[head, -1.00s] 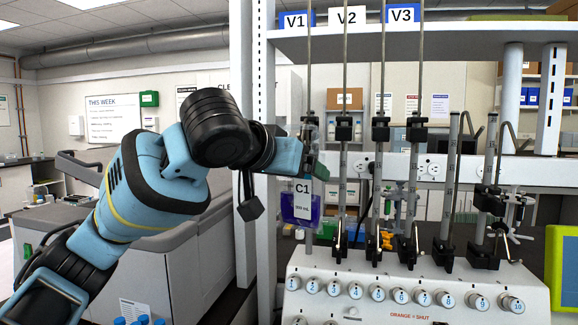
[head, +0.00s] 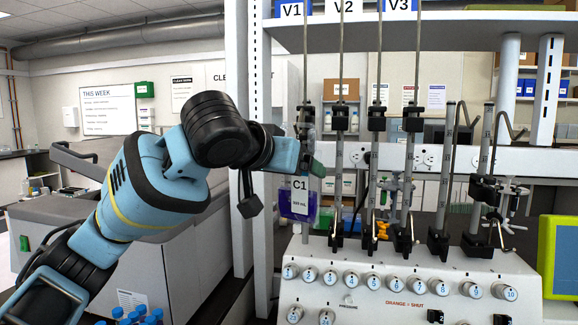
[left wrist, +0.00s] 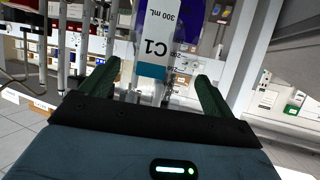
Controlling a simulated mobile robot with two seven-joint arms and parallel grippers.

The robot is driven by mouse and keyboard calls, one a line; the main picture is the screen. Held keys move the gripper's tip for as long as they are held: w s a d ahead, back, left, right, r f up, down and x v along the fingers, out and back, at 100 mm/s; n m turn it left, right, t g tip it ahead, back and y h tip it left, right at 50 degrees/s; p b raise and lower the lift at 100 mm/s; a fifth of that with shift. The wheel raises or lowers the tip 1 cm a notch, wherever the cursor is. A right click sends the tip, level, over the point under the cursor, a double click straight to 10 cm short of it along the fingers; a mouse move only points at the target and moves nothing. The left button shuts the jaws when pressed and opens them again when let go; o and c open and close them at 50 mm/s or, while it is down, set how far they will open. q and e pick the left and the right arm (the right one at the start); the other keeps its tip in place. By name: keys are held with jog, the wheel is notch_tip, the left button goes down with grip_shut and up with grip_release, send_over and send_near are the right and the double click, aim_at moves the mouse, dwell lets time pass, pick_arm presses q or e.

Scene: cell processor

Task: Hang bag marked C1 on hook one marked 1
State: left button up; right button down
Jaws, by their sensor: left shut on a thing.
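The bag marked C1 (head: 298,208) is a clear pouch with a white label and purple-blue liquid. My left gripper (head: 305,155) is shut on it near its top, and the bag hangs below. In the left wrist view the bag's label (left wrist: 155,48) shows between the two dark green fingers (left wrist: 155,88). The bag is in front of the leftmost pole (head: 306,55), under the V1 sign. The knob marked 1 (head: 289,271) is on the white panel below. Hook one is not clearly visible, and I cannot tell whether the bag touches it. My right gripper is out of view.
Several more poles with black clamps (head: 376,118) stand close to the right. A shelf (head: 440,38) with V1, V2 and V3 signs runs above. A white upright post (head: 240,120) stands just left of the bag. A green-framed screen (head: 560,258) is at far right.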

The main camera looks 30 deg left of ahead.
pick_arm(q)
jog(key=shift+f, duration=0.1)
dwell(0.3)
jog(key=o, duration=1.2)
jog(key=shift+c, duration=0.2)
jog(key=v, duration=0.7)
dwell(0.6)
